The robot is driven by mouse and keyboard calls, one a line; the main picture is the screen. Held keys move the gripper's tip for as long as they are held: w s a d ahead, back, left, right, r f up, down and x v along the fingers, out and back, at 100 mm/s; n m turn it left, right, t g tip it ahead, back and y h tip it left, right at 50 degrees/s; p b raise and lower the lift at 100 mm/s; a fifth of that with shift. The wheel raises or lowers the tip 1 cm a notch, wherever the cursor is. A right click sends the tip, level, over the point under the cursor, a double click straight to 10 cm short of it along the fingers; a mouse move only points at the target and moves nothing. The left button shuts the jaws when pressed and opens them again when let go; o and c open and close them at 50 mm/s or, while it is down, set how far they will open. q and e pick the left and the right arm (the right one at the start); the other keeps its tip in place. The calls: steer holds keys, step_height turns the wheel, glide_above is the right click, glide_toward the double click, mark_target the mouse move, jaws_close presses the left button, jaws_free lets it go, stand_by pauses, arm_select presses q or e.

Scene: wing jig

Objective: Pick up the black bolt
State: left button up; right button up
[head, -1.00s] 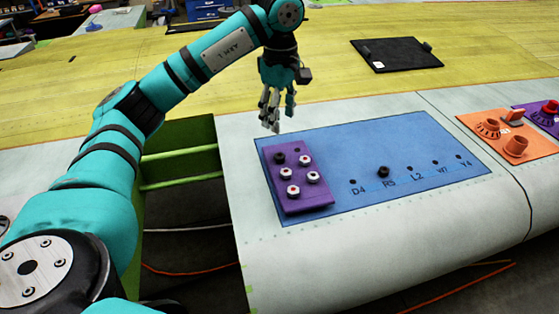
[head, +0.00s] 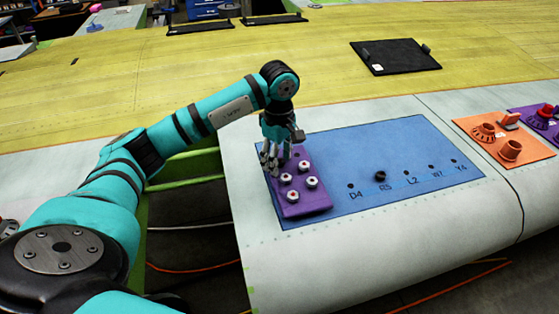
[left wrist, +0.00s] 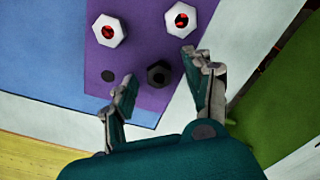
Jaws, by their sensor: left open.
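A black bolt (left wrist: 158,74) stands in the purple block (left wrist: 100,93), close to the block's edge. In the left wrist view it lies between the two fingertips of my left gripper (left wrist: 160,68), which is open and apart from it. In the head view my left gripper (head: 270,167) is over the far left end of the purple block (head: 303,206) and hides this bolt. A second black bolt (head: 380,176) sits on the blue panel near the label R5. My right gripper is not in view.
Several white bolts with red centres (head: 292,195) stand in the purple block. The blue panel (head: 350,150) has labelled holes. An orange block (head: 525,152) and a purple block (head: 540,118) with parts are at right. A black tray (head: 395,56) lies further back.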

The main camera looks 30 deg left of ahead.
mark_target(280, 160)
arm_select(q)
jaws_close()
stand_by(0.3)
steer(key=shift+r, duration=0.15)
steer(key=shift+w+r, duration=0.1)
steer(key=shift+r, duration=0.1)
step_height(280, 160, up, 8)
steer(key=b, duration=0.2)
steer(key=shift+r+b, duration=0.1)
steer(key=shift+b, duration=0.2)
steer(key=shift+r, duration=0.6)
